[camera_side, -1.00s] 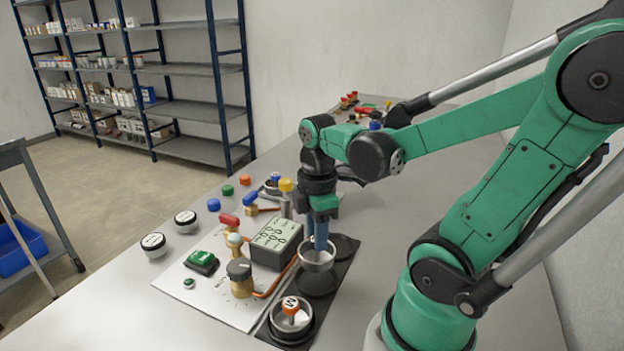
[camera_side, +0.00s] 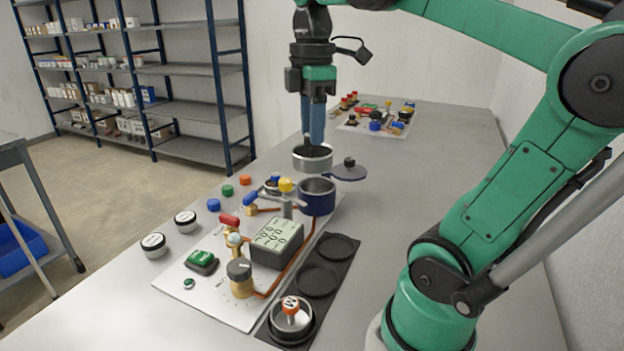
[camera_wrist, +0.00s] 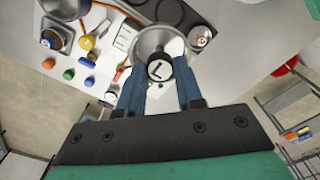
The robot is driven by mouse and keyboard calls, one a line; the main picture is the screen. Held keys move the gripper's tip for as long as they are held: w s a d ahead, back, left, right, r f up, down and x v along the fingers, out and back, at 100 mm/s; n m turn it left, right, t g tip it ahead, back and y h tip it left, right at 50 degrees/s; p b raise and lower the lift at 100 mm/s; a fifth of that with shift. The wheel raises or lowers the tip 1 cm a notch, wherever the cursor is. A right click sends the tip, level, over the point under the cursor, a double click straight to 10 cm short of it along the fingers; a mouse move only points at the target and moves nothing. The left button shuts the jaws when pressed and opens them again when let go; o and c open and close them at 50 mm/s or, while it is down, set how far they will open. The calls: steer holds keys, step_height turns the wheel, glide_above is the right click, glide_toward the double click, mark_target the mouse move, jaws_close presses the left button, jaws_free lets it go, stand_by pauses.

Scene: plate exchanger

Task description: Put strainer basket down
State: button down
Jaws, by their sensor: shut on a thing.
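My gripper (camera_side: 313,138) is shut on the strainer basket (camera_side: 312,160), a grey metal cup. The basket hangs upright, apparently just above an open dark blue housing (camera_side: 317,197); the exact gap is hard to judge. The housing's round lid (camera_side: 348,172) with a black knob is swung out to the right. In the wrist view, my fingers (camera_wrist: 158,95) hold the basket (camera_wrist: 150,42) by a black knob marked L (camera_wrist: 160,70). A second basket with an orange knob (camera_side: 290,308) sits in the front recess of the black tray (camera_side: 318,305).
The tray's middle recess (camera_side: 317,280) and back recess (camera_side: 337,247) are empty. Left of the tray are a display box (camera_side: 277,243), valves with a red handle (camera_side: 229,221) and yellow knob (camera_side: 286,186), and a dial (camera_side: 239,270). Bare table lies right of the lid.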

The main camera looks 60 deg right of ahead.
steer(key=w+d+f, duration=0.1)
steer(key=w+d, duration=0.3)
steer(key=d, duration=0.6)
steer(key=w+d, duration=0.4)
steer(key=d, duration=0.6)
step_height(320, 180, down, 19)
steer(key=shift+s+a, duration=0.1)
steer(key=shift+a, duration=0.05)
steer(key=shift+f, duration=0.3)
steer(key=c, duration=0.6)
jaws_free()
